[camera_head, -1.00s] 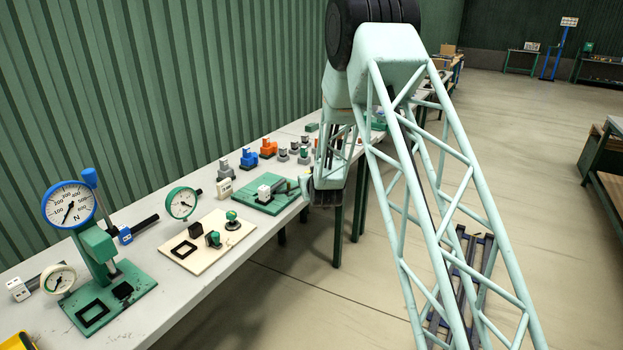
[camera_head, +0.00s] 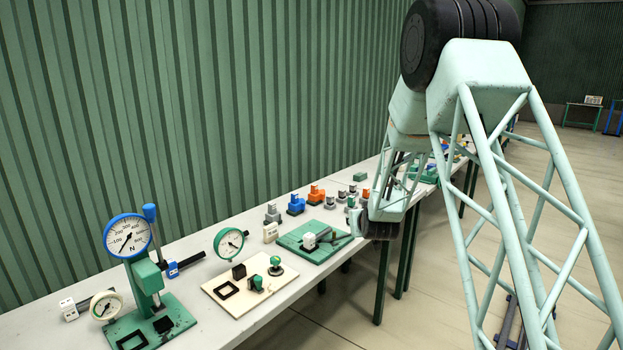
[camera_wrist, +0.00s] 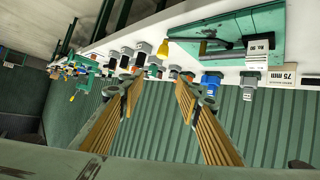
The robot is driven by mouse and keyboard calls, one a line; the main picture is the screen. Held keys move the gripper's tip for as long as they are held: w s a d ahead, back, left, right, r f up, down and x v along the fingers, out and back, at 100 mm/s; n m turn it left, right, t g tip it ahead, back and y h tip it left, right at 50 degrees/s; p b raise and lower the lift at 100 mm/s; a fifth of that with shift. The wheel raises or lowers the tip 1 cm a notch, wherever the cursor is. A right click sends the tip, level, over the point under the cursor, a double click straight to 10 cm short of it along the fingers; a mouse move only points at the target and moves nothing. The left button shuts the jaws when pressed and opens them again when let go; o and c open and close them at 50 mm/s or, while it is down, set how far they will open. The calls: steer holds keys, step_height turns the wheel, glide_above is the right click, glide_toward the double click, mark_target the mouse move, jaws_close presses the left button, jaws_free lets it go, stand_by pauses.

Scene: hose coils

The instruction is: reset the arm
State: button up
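My pale green lattice arm reaches over the edge of a long grey bench (camera_head: 205,313) in the head view. Its wrist end hangs beside a green plate with a small grey fixture (camera_head: 313,242); the fingertips cannot be made out there. In the wrist view my gripper (camera_wrist: 158,80) has its two ochre-padded fingers well apart. No object shows held between them. The wrist picture is upside down, with the bench at the top and the wall below.
A blue-rimmed force gauge on a green stand (camera_head: 128,237), a green-rimmed dial (camera_head: 229,242) and a cream board (camera_head: 232,302) stand on the near bench. Orange, blue and grey blocks (camera_head: 316,194) sit farther back. A ribbed green wall (camera_head: 200,110) backs the bench; open floor lies right.

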steer(key=s+r+g, duration=0.2)
steer(key=s+r, duration=0.8)
steer(key=s, duration=0.5)
steer(key=s+r+g, duration=0.2)
steer(key=s+r, duration=0.8)
steer(key=s, duration=0.5)
steer(key=s+d+r+g, duration=0.1)
steer(key=s+g, duration=0.1)
steer(key=s, duration=2)
steer(key=s+d+m+g, duration=0.1)
steer(key=s+g, duration=0.1)
steer(key=s, duration=2.1)
steer(key=shift+d+r+g, duration=0.3)
steer(key=shift+d+r, duration=0.05)
